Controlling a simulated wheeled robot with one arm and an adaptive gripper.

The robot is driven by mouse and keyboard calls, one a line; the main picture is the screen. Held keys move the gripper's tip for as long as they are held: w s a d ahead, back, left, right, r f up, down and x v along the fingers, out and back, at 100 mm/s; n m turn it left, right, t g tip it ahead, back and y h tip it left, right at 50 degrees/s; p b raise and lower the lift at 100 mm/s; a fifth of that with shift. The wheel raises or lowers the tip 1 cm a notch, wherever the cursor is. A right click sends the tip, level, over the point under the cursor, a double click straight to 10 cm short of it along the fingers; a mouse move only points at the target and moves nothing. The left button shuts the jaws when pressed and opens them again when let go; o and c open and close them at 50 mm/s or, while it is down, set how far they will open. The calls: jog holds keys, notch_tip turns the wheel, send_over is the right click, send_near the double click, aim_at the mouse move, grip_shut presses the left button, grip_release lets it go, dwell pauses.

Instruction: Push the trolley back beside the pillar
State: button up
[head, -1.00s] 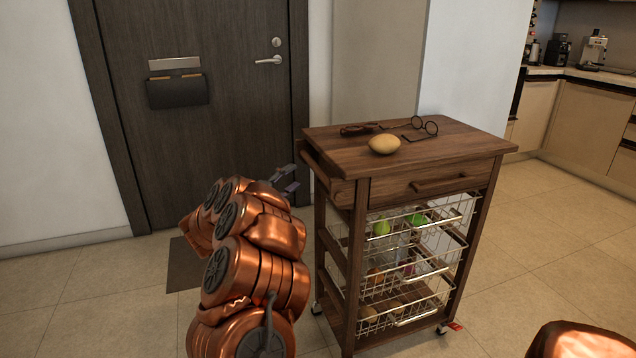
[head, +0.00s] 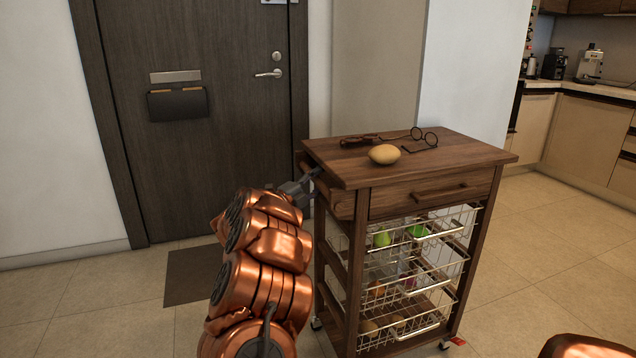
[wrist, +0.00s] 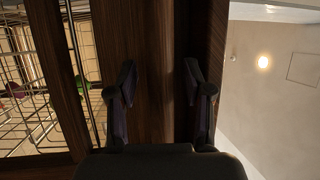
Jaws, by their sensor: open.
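The trolley (head: 436,169) is dark brown wood with a drawer, wire baskets and castors. It stands in the middle right of the head view, in front of a pale pillar (head: 465,75). My gripper (head: 312,181) is at the trolley's left end, by the side handle rail (head: 341,204). In the wrist view my gripper (wrist: 160,92) is open, its two fingers on either side of a dark wooden part of the trolley (wrist: 150,50). I cannot tell whether the fingers touch it.
A mango (head: 384,154), round glasses (head: 424,138) and a dark item (head: 360,140) lie on the trolley top. The baskets hold fruit. A dark door (head: 200,50) and mat (head: 195,275) are to the left. Kitchen cabinets (head: 575,130) are at right. Floor (head: 530,260) right of the trolley is clear.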

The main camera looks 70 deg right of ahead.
jog(key=shift+c, duration=0.4)
grip_shut()
